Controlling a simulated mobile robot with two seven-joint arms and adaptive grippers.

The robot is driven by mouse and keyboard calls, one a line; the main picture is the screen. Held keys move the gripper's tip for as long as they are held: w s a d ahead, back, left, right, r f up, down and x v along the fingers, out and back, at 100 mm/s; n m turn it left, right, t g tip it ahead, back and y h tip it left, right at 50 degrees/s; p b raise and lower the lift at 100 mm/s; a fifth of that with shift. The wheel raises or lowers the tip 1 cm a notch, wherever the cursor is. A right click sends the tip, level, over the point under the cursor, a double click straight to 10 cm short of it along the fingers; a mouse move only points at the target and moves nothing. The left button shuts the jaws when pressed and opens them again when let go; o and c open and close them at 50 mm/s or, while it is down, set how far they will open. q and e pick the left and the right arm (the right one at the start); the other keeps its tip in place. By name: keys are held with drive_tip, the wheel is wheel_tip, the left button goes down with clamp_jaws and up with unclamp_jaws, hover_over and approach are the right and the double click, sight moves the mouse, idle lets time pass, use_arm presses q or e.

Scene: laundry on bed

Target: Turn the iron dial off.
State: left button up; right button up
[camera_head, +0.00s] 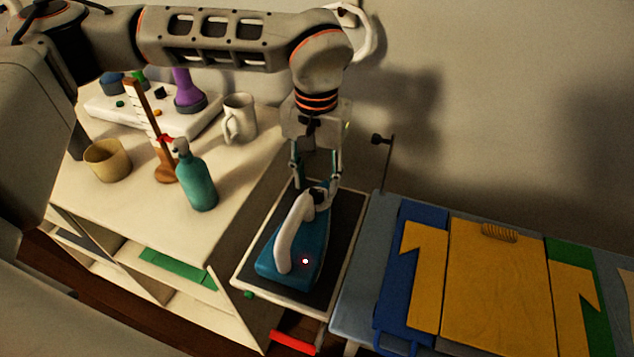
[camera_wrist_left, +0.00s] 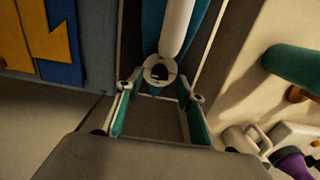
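A teal-blue iron (camera_head: 308,249) with a white handle (camera_head: 290,232) lies on a dark pad (camera_head: 343,225). The dark dial (camera_head: 317,196) is at the handle's far end. In the left wrist view the dial (camera_wrist_left: 159,73) shows as a dark knob in a white ring. My left gripper (camera_head: 316,184) points down just above the dial; its fingers are apart, one on either side. In the left wrist view the gripper (camera_wrist_left: 158,91) is empty between its fingers. Contact with the dial cannot be told. My right gripper is not in view.
Left of the iron, a shelf unit (camera_head: 105,215) holds a teal pump bottle (camera_head: 196,180), a white mug (camera_head: 240,118) and a tan cup (camera_head: 107,160). On the right lies an ironing board (camera_head: 352,312) with a folded yellow garment (camera_head: 498,290). The wall is close behind.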

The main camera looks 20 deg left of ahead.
use_arm(q)
drive_tip(key=shift+f, duration=0.85)
clamp_jaws()
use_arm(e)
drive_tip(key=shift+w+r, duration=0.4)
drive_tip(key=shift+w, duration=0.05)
